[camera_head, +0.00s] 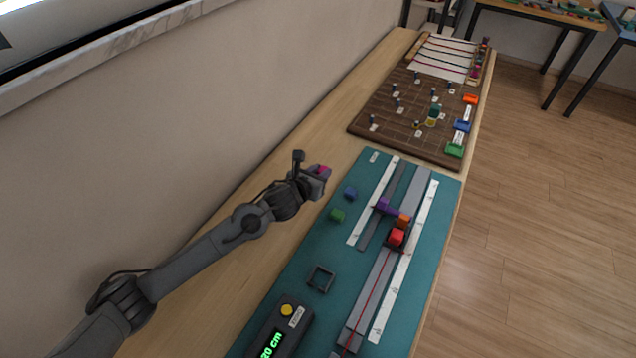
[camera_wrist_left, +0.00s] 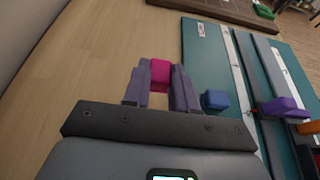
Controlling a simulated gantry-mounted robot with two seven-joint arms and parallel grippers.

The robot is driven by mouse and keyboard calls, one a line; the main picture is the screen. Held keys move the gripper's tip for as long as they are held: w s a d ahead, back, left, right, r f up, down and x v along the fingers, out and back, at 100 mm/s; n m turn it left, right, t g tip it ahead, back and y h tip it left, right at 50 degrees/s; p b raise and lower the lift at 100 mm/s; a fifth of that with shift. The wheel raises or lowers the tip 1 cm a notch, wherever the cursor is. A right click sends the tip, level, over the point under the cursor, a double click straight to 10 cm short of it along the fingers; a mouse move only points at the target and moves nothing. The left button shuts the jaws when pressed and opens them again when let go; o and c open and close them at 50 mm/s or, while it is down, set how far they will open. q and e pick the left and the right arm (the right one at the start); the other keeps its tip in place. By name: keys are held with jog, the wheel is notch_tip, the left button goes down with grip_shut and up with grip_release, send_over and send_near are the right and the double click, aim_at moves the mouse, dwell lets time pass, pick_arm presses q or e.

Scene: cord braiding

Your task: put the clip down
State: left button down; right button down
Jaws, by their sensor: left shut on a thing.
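A magenta clip (camera_head: 323,169) is held between the fingertips of my left gripper (camera_head: 316,178). In the left wrist view the clip (camera_wrist_left: 160,72) shows between the two fingers (camera_wrist_left: 160,88), which are shut on it. The gripper is over the bare wood beside the teal mat's left edge; its exact height is hard to tell. A blue block (camera_head: 350,193) and a green block (camera_head: 337,215) sit nearby on the mat. The blue block also shows in the left wrist view (camera_wrist_left: 215,99), right of the fingers. My right gripper is not in view.
On the teal mat (camera_head: 300,258) are a grey track with a red cord (camera_head: 370,300), purple (camera_head: 384,206), orange (camera_head: 404,220) and red (camera_head: 397,237) pieces, a square frame (camera_head: 321,278) and a display box (camera_head: 280,330). A brown pegboard (camera_head: 400,125) lies beyond. Bare wood (camera_head: 318,150) lies left.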

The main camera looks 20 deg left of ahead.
pick_arm(q)
jog(key=shift+w+a+f, duration=0.15)
jog(key=shift+a+f, duration=0.15)
jog(key=shift+a, duration=0.1)
jog(key=shift+f+b, duration=0.7)
jog(key=shift+f, duration=1.3)
jog(key=shift+f, duration=0.2)
jog(key=c, duration=0.9)
grip_release()
jog(key=shift+r, duration=0.1)
jog(key=shift+r, duration=0.1)
